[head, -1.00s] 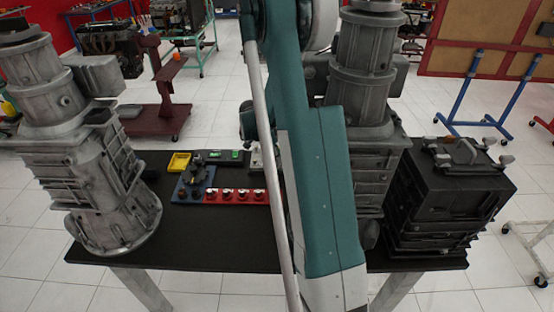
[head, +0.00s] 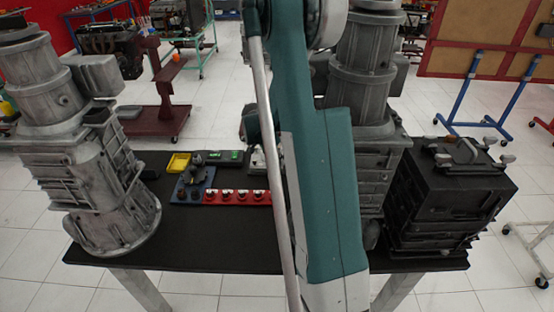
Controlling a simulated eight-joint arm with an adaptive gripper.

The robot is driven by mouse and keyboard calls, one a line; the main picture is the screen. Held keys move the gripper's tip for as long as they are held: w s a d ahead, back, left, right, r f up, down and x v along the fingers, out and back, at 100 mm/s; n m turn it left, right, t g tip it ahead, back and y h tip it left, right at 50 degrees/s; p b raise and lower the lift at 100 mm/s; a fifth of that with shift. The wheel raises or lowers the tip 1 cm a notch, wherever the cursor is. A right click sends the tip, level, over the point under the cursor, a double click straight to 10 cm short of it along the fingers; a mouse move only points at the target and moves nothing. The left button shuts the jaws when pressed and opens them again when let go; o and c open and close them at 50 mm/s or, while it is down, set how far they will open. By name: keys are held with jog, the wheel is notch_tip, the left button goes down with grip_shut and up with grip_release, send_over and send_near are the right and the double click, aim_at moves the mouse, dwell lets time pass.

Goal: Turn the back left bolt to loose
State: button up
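A blue plate (head: 181,194) with several dark knob-like pieces lies on the black table, left of my arm in the head view. A red strip (head: 237,203) with several white-and-black knobs lies just right of it. I cannot tell for sure which piece is the back left bolt or how far it is turned. My teal arm runs down the middle of the view. My gripper's fingers do not show; the arm hides that area.
A yellow tray (head: 179,162) and a black panel with green switches (head: 222,157) lie behind the plate. Grey gear housings stand at left (head: 95,180) and behind my arm (head: 367,90). A black engine block (head: 445,205) stands at right. The table's front (head: 200,250) is bare.

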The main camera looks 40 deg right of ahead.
jog(key=shift+r, duration=0.1)
jog(key=v, duration=1.1)
jog(key=shift+a+r, duration=0.15)
jog(key=shift+r, duration=0.25)
dwell(0.5)
jog(key=w+d+f+n+g+y+p, duration=0.1)
jog(key=d+f+n+g+y+p, duration=0.1)
jog(key=n+p, duration=0.4)
jog(key=w+d+f+n+g+y+p, duration=0.2)
jog(key=n+p, duration=0.4)
jog(key=n, duration=0.6)
jog(key=shift+w+d+y, duration=0.25)
jog(key=shift+d+y, duration=0.25)
jog(key=shift+d, duration=0.35)
jog(key=shift+x, duration=3.85)
